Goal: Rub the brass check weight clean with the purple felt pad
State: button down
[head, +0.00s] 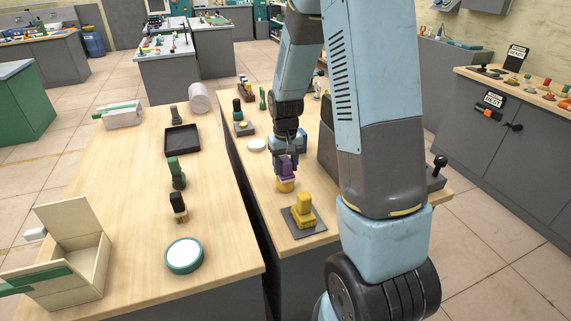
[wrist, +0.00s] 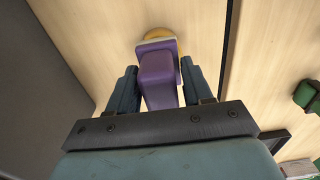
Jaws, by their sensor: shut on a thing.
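My gripper (head: 286,153) is shut on the purple felt pad (head: 287,168) above the right-hand bench. In the wrist view the pad (wrist: 157,78) sits between the two fingers (wrist: 159,84). The brass check weight (head: 286,186) is a low, round, yellow piece on the bench directly under the pad. In the wrist view only a yellow edge of the weight (wrist: 160,32) shows beyond the pad, which hides the rest. The pad appears to be on or very close to the weight's top; I cannot tell whether they touch.
A yellow block-shaped piece on a grey plate (head: 290,228) stands in front of the weight. A white disc (head: 257,146) lies behind left, and a dark grey upright bin (head: 327,150) stands right. A gap separates this bench from the left bench (head: 130,190), which holds several items.

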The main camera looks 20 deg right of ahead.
jog(key=shift+a, duration=0.1)
jog(key=shift+a+r, duration=0.15)
jog(key=shift+a, duration=0.4)
jog(key=shift+d, duration=0.1)
jog(key=shift+d, duration=1.15)
jog(key=shift+a, duration=0.15)
jog(key=shift+s+a+f, duration=0.1)
jog(key=shift+a+f, duration=0.1)
jog(key=shift+a, duration=0.9)
jog(key=shift+d, duration=0.1)
